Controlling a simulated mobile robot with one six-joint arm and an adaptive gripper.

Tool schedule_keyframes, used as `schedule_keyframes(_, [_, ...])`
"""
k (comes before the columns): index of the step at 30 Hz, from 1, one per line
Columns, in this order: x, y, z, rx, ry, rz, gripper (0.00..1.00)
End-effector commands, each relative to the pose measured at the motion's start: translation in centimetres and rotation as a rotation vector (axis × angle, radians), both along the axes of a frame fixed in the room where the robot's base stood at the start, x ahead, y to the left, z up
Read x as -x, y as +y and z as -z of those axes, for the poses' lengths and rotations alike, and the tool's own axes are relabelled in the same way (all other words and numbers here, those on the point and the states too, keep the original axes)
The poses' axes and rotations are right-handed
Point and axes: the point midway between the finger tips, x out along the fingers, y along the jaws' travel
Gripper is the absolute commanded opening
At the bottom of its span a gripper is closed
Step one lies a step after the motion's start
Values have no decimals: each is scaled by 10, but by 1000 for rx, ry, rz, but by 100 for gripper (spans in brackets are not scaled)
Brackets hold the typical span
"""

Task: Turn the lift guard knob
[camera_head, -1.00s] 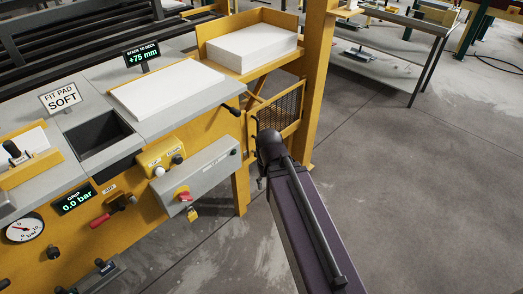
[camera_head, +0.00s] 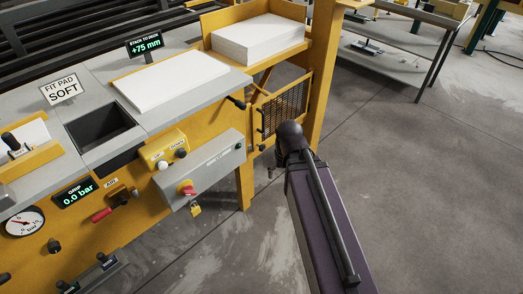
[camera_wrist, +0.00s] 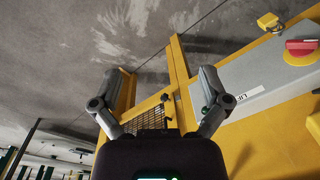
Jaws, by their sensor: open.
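A mesh guard panel (camera_head: 284,110) in a yellow frame hangs below the lift shelf; it also shows between my fingers in the wrist view (camera_wrist: 150,118). A small black knob (camera_wrist: 166,98) sits by the guard's edge in the wrist view. I cannot tell for sure that it is the lift guard knob. My gripper (camera_wrist: 162,75) is open and empty, with its fingers spread either side of the guard and knob. No contact shows. In the head view my arm hides most of the gripper.
A grey box (camera_head: 215,165) carries a red rotary switch (camera_head: 187,188) with a yellow padlock (camera_head: 195,210). A paper stack (camera_head: 257,38) lies on the yellow shelf above the guard. A yellow post (camera_head: 322,80) stands beside it.

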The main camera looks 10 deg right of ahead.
Motion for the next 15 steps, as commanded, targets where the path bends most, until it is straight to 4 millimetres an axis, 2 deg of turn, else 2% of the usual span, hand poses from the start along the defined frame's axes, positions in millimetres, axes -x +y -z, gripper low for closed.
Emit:
schedule_keyframes(1, [-6,0,13,-17,-7,21,96])
schedule_keyframes(15, [-66,21,94,-291,-86,293,96])
